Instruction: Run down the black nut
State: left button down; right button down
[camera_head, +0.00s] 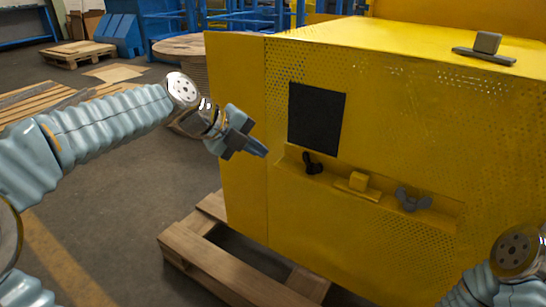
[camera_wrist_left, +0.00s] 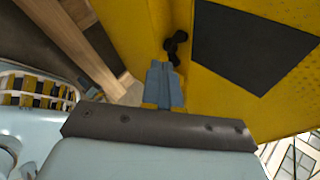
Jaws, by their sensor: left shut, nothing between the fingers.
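The black nut (camera_head: 312,163) is a wing-shaped nut on the yellow ledge of the machine, below a black square panel (camera_head: 316,118). It also shows in the left wrist view (camera_wrist_left: 176,46), just beyond my fingertips. My left gripper (camera_head: 262,151) is shut and empty, to the left of the black nut and apart from it in the head view. A grey wing nut (camera_head: 412,199) sits at the right end of the same ledge, with a yellow block (camera_head: 357,183) between the two. My right arm shows at the lower right, but its gripper is out of view.
The yellow machine (camera_head: 400,120) stands on a wooden pallet (camera_head: 230,260). A grey handle piece (camera_head: 485,48) lies on its top. A cable reel, pallets (camera_head: 80,52) and blue racks are in the background.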

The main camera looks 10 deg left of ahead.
aim_at(306, 163)
pick_arm(q)
jog(key=shift+w+d+r+p+x, duration=0.15)
jog(key=shift+w+d+r+x, duration=0.15)
jog(key=shift+x, duration=1.65)
jog(key=shift+w+d+r+p+x, duration=0.15)
jog(key=shift+r+x, duration=0.2)
jog(key=shift+x, duration=1.6)
jog(key=shift+w+d+r+p+x, duration=0.15)
jog(key=shift+d+r+x, duration=0.15)
jog(key=shift+x, duration=1.6)
